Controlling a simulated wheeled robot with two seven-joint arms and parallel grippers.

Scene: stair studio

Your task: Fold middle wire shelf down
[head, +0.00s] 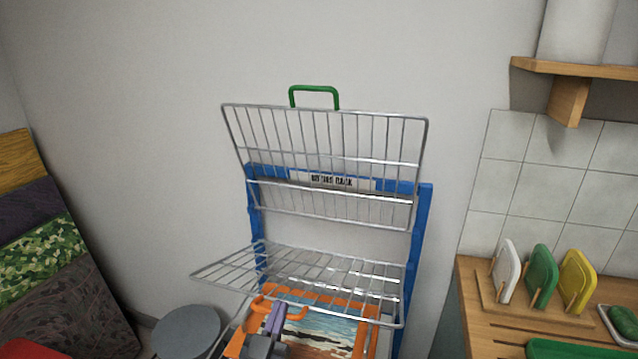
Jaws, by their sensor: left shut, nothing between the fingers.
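The blue rack (421,225) stands against the wall with a label plate. Its upper wire shelf (320,140) is folded up, with a green handle (314,89) on its top edge. Below it, the middle wire shelf (330,268) sticks out from the rack towards me, close to level. An orange handle (299,315) is at its front edge. My left gripper (277,309) is shut and empty, its purple fingers overlapping the middle of the orange handle. I cannot tell whether they touch it. My right gripper is not in view.
An orange-framed picture panel (372,338) lies below the middle shelf. A round grey top (186,332) is at the lower left. A wooden counter (470,300) with upright boards stands at the right, under a wall shelf (575,68). Patterned panels (45,250) lean at the left.

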